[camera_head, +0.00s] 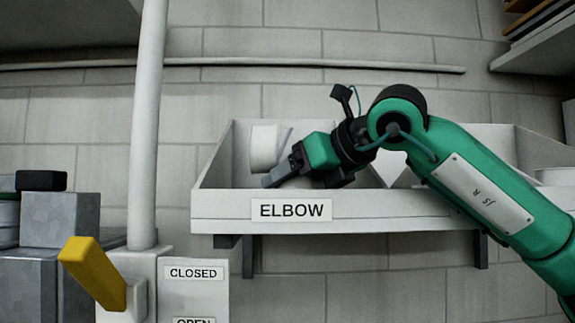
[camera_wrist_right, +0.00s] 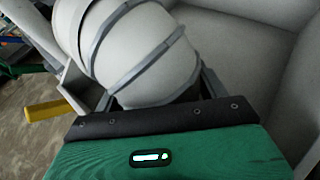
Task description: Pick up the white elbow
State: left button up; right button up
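The white elbow (camera_head: 264,148) is in the left part of the bin labelled ELBOW, its round collar rising above the front edge. In the right wrist view the elbow (camera_wrist_right: 150,52) is large, a curved white pipe with grey seam bands. My right gripper (camera_head: 268,181) reaches into the bin from the right at the elbow's lower part. In the wrist view its fingers (camera_wrist_right: 158,94) stand wide apart on either side of the elbow; their tips are hidden behind it, and firm contact does not show. My left gripper is not in view.
The bin (camera_head: 420,220) has a front lip and side walls close around the gripper. A vertical white pipe (camera_head: 148,120) and a box with a yellow lever (camera_head: 92,272) stand to the left. Grey blocks (camera_head: 38,260) are at far left. A shelf (camera_head: 535,45) is at upper right.

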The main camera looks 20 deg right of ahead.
jog(key=c, duration=0.4)
jog(key=shift+o, duration=0.2)
jog(key=shift+r, duration=0.1)
